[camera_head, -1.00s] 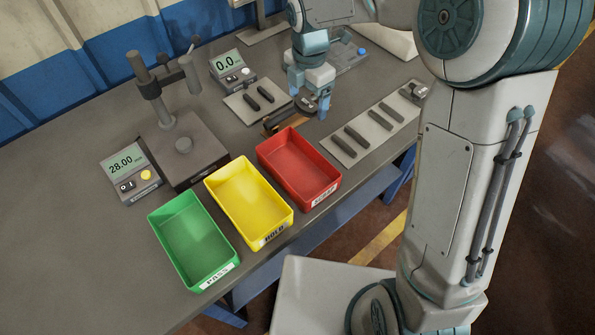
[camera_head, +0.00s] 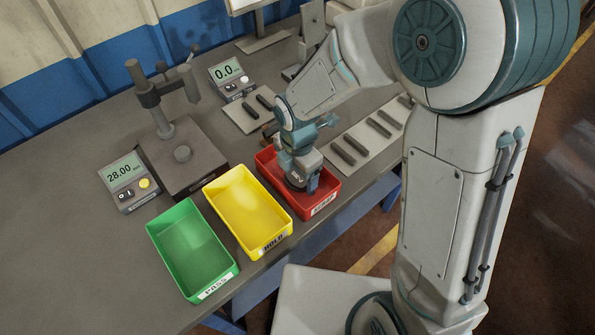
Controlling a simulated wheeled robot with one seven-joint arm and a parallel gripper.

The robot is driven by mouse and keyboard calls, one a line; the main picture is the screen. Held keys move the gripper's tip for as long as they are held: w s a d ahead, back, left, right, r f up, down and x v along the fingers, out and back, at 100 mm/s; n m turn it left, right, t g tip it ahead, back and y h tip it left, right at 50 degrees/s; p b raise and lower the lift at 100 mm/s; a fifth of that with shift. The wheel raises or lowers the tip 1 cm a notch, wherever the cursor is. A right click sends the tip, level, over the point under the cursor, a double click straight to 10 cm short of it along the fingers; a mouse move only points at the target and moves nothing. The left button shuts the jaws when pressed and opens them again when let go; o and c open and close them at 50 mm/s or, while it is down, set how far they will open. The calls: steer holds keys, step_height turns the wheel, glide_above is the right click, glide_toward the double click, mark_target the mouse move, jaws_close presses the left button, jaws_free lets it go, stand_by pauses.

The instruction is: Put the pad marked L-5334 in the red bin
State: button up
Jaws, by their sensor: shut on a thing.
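The red bin (camera_head: 327,197) stands at the table's front edge, right of the yellow bin. My gripper (camera_head: 300,186) points down over the red bin, its fingers at or inside the opening. It is shut on a dark pad, mostly hidden by the fingers and wrist. No marking on the pad can be read, and I cannot tell whether it touches the bin floor. My wrist and arm cover part of the bin's inside.
The yellow bin (camera_head: 280,237) and green bin (camera_head: 155,231) stand left of the red bin. A gauge stand (camera_head: 190,180) and two displays (camera_head: 122,176) (camera_head: 226,70) are behind. Dark pads lie on a light strip (camera_head: 362,157) to the right and on a plate (camera_head: 240,119) behind.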

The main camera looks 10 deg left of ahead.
mark_target(298, 176)
steer(key=shift+f, duration=0.2)
steer(key=o, duration=1.1)
steer(key=shift+o, duration=0.2)
step_height(298, 176, up, 12)
steer(key=p, duration=0.1)
steer(key=s+d+r+m+t, duration=0.1)
steer(key=s+d+r+m, duration=0.1)
steer(key=d+m, duration=0.9)
steer(key=s+d+r+m+t, duration=0.1)
steer(key=s+d+r+m, duration=0.2)
steer(key=d+m, duration=0.8)
steer(key=shift+s+d+r+m+t, duration=0.3)
steer(key=shift+s+m, duration=0.85)
steer(key=shift+m, duration=1.95)
steer(key=shift+f, duration=0.1)
